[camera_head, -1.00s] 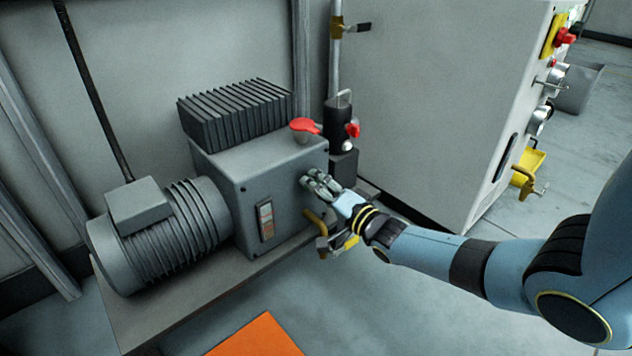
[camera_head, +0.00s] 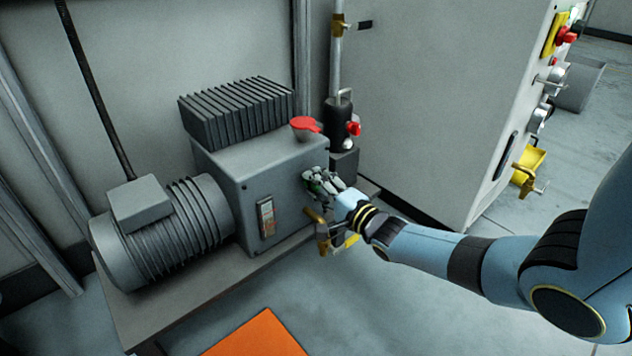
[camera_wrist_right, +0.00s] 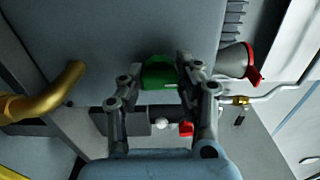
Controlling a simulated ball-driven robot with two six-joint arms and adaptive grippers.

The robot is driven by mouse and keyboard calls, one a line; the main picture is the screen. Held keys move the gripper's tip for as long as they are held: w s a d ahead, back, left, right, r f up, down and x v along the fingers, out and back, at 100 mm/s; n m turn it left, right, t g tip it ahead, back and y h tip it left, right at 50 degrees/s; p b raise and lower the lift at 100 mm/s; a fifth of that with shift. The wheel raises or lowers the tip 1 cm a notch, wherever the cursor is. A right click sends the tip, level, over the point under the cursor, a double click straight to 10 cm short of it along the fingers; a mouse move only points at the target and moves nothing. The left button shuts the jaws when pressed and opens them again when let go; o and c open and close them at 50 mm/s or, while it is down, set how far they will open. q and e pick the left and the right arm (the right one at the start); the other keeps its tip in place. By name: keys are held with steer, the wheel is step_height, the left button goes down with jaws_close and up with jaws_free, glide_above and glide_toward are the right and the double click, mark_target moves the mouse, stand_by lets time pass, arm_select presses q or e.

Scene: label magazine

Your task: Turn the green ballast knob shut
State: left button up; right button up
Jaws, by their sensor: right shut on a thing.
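The green ballast knob (camera_wrist_right: 160,75) sits on the face of the grey pump housing (camera_head: 285,175). In the wrist view it lies between the fingertips of my right gripper (camera_wrist_right: 156,82), which is shut on it. In the head view the right gripper (camera_head: 318,184) is against the right face of the housing, and only a trace of green shows between its fingers. Most of the knob is hidden there. My left gripper is in neither view.
A brass tap (camera_head: 321,236) sits just below the right gripper. A red-capped filler (camera_head: 304,127) is on top of the housing. A black cylinder with red handle (camera_head: 340,127) stands behind. The finned motor (camera_head: 165,235) is left. A large grey cabinet (camera_head: 440,100) stands right.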

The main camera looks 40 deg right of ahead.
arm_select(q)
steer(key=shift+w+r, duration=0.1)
arm_select(e)
steer(key=shift+w+a+r, duration=0.1)
steer(key=shift+w+r, duration=0.15)
steer(key=shift+r, duration=0.2)
steer(key=o, duration=1)
steer(key=shift+o, duration=0.8)
steer(key=shift+f, duration=0.1)
steer(key=shift+s+f, duration=0.1)
steer(key=shift+s, duration=0.1)
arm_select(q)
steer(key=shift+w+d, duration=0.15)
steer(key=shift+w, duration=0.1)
arm_select(e)
steer(key=s, duration=1.1)
steer(key=shift+s+d+r, duration=0.2)
steer(key=shift+s+d, duration=0.2)
steer(key=shift+d, duration=0.05)
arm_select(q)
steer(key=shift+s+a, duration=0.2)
